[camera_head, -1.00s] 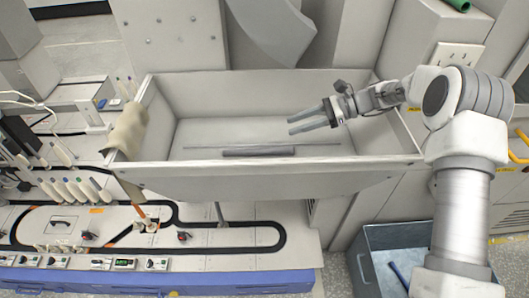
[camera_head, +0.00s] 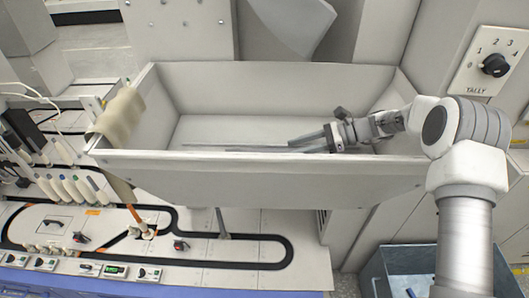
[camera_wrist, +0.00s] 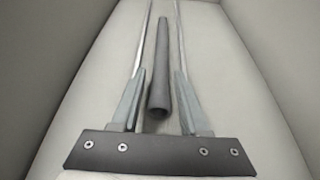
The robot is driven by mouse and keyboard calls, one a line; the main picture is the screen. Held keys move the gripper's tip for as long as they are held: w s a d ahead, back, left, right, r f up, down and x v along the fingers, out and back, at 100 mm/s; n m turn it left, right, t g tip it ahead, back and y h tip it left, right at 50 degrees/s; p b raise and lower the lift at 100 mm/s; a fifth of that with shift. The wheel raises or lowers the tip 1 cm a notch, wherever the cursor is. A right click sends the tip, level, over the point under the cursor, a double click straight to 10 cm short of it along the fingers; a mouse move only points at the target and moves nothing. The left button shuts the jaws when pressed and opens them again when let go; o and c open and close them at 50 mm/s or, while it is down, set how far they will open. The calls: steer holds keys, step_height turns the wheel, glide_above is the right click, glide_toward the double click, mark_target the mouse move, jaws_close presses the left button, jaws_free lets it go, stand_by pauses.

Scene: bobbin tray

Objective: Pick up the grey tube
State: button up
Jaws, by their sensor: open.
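The grey tube (camera_wrist: 159,65) is a dark round bar lying lengthwise on the tray floor in the wrist view, with its hollow near end toward me. My gripper (camera_wrist: 160,72) is open and empty, its two fingers on either side of the tube's line. I cannot tell how high the fingers are above it. In the head view, my gripper (camera_head: 290,146) is low inside the pale tray (camera_head: 260,181), pointing left. There the front wall and my fingers hide most or all of the tube.
Thin strips run along the tray floor (camera_wrist: 208,50) beside the tube. Tray walls stand close around my gripper. A beige cloth (camera_head: 120,115) hangs over the left wall. A TALLY dial (camera_head: 495,65) is at the upper right, and a blue-grey bin (camera_head: 385,270) at the lower right.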

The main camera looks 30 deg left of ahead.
mark_target(286, 149)
steer(key=x, duration=0.4)
steer(key=shift+w, duration=0.1)
jaws_close()
